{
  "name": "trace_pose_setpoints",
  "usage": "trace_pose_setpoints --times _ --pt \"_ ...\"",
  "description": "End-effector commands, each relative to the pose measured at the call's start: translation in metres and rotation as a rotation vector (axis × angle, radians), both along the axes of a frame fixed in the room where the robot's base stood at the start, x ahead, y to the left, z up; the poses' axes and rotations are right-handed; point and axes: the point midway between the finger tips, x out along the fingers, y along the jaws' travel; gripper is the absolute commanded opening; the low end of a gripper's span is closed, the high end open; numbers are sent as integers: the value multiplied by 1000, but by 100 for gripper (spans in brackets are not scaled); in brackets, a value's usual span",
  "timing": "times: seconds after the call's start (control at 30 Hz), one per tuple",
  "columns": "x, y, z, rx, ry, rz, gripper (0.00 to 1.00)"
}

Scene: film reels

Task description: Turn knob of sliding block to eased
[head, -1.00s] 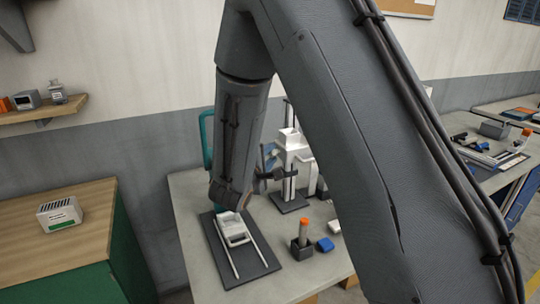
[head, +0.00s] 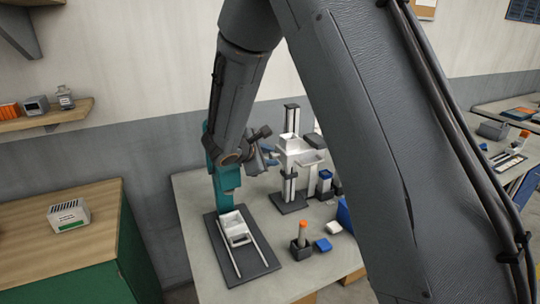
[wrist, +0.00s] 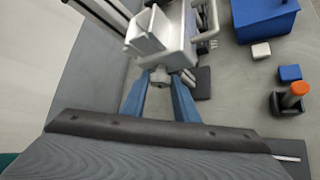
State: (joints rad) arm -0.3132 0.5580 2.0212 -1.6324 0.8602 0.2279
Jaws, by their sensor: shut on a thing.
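A white sliding block (head: 291,145) sits on an upright stand with a dark base (head: 289,202) in the head view. In the wrist view the white block (wrist: 150,32) fills the top middle, with a small light grey knob (wrist: 160,78) on its near side. My gripper (wrist: 160,80) has two blue fingers, one on each side of the knob, and is shut on it. In the head view my gripper (head: 271,156) reaches the stand from its left. The knob is too small to read there, and I see no readable mark of its setting in either view.
A second white block (head: 233,224) on a flat dark base with rails lies in front. A dark holder with an orange-topped piece (head: 302,240) and a blue block (head: 322,245) stand to the right. A blue bin (wrist: 265,18) shows in the wrist view.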

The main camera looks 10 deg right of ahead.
Motion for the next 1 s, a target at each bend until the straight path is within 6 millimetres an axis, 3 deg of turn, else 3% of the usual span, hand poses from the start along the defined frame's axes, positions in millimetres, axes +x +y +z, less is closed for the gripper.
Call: trace_pose_setpoints --times 0.47,0.5,0.57,1.0 --pt "0 0 0 -4 12 -1 5" --pt "0 0 0 -4 12 -1 34" --pt "0 0 0 -3 12 -1 44" --pt "-4 6 5 -3 8 1 46"
